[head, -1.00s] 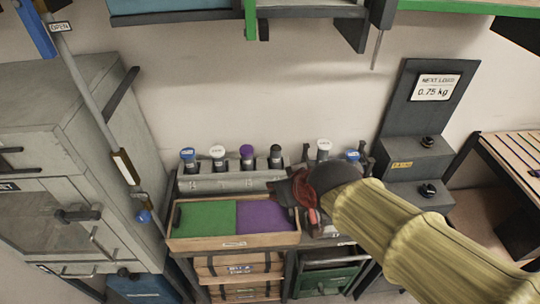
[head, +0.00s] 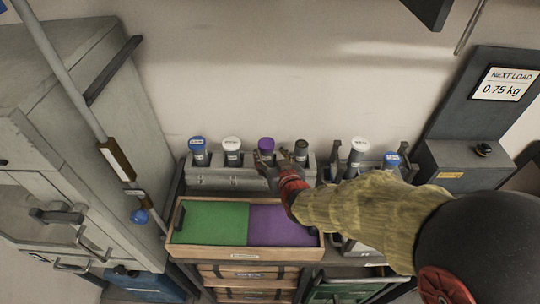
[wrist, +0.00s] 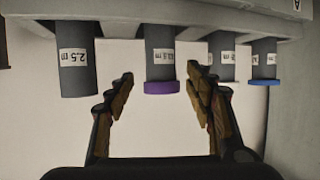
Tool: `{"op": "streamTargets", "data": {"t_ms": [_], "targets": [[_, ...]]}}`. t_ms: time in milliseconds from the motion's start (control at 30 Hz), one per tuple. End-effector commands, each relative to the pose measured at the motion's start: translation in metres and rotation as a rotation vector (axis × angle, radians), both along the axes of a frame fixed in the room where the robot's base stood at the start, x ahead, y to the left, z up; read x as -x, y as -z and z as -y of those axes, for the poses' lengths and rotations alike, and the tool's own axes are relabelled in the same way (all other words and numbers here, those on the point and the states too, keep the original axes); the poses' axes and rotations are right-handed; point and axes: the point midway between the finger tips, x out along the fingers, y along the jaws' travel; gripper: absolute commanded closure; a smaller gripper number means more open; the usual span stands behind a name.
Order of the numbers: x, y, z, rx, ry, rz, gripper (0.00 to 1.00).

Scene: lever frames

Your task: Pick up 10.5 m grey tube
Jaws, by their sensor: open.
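Grey tubes stand upright in a rack (head: 225,181) against the wall. From left in the head view they are a blue-capped tube (head: 199,156), a white-capped tube (head: 232,156), a purple-capped tube (head: 266,146) and a dark-capped tube (head: 301,153). In the wrist view they appear inverted; the dark one (wrist: 75,75) is labelled 2.5 m. The purple-capped tube (wrist: 161,55) shows between the fingers; its label is too blurred to read surely. No tube is clearly readable as 10.5 m. My gripper (head: 279,160) is open and empty, in front of the purple-capped and dark-capped tubes.
A wooden tray with green (head: 205,222) and purple (head: 280,224) halves lies in front of the rack. More tubes, white-capped (head: 358,155) and blue-capped (head: 391,161), stand to the right. A grey cabinet (head: 65,110) is at left, with a slanted pole (head: 70,90).

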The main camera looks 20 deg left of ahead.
Motion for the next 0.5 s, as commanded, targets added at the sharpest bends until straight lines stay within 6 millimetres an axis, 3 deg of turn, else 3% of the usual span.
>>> {"op": "streamTargets", "data": {"t_ms": [233, 500], "targets": [[-0.024, 0.020, -0.016, 0.001, 0.000, -0.001, 0.46], [-0.039, 0.023, -0.025, 0.000, 0.000, 0.000, 0.46]]}}
